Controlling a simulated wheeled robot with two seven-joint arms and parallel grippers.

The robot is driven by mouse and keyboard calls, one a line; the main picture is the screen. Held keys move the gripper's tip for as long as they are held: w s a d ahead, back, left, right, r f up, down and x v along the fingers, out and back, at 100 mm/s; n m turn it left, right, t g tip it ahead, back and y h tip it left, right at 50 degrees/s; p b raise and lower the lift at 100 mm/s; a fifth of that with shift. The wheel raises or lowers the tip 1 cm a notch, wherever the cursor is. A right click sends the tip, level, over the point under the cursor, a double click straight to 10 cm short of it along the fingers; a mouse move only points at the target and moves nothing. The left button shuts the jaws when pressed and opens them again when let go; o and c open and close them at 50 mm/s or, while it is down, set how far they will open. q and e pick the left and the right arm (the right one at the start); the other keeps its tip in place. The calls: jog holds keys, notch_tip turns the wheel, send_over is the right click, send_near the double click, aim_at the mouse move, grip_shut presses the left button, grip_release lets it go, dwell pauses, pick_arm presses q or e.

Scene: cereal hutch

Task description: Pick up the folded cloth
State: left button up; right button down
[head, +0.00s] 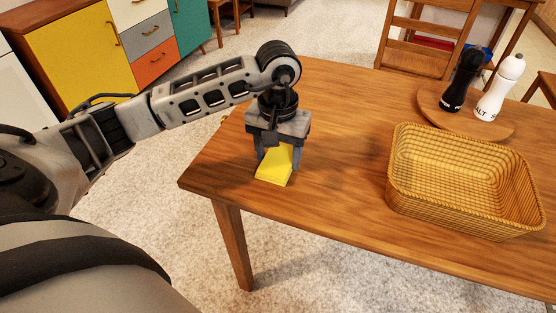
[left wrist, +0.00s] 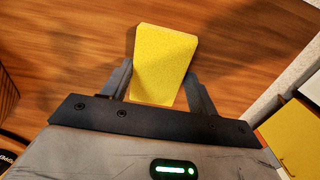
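The folded cloth (head: 276,168) is a yellow, thick, flat block near the left end of the wooden table. It appears to rest on the tabletop. My left gripper (head: 279,160) points down over it with a finger on either side. In the left wrist view the cloth (left wrist: 164,62) lies between the two fingertips of the left gripper (left wrist: 160,68), turned slightly against them. The fingers are apart and very close to its edges; I see no clear grip on it. The far part of the cloth is partly hidden under the gripper in the head view. My right gripper is not in view.
A woven basket (head: 400,205) stands at the right on the table (head: 335,130). Behind it a round wooden board (head: 435,112) holds a black shaker (head: 461,80) and a white shaker (head: 499,88). The tabletop between cloth and basket is clear. The table's left edge is close.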

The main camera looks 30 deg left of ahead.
aim_at(281, 159)
pick_arm(q)
jog(key=shift+r, duration=0.5)
jog(key=r, duration=0.3)
jog(key=shift+d, duration=0.35)
jog(key=s+d+r, duration=0.4)
jog(key=d+r, duration=0.5)
jog(key=d, duration=0.3)
jog(key=shift+d+p, duration=0.4)
jog(key=shift+p, duration=0.05)
